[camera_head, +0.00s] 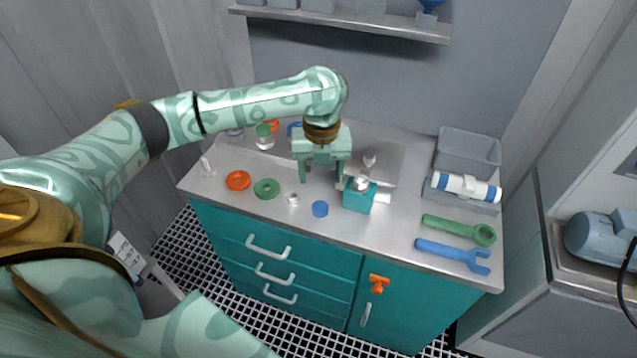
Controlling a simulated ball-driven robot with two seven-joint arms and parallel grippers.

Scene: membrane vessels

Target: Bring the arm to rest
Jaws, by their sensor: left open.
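My left arm comes in from the left, and its left gripper (321,178) hangs pointing down above the middle of the metal counter (220,181). Its two fingers are apart, with nothing seen between them. A teal block (358,198) with a small clear and white piece on top stands just right of the fingers. I cannot tell whether the right finger touches that piece. My right gripper is not in view.
An orange ring (238,180), a green ring (266,188) and a blue cap (320,209) lie along the front. A green wrench (458,229) and a blue wrench (452,253) lie at right, before a grey bin (467,152). A shelf (345,22) runs behind.

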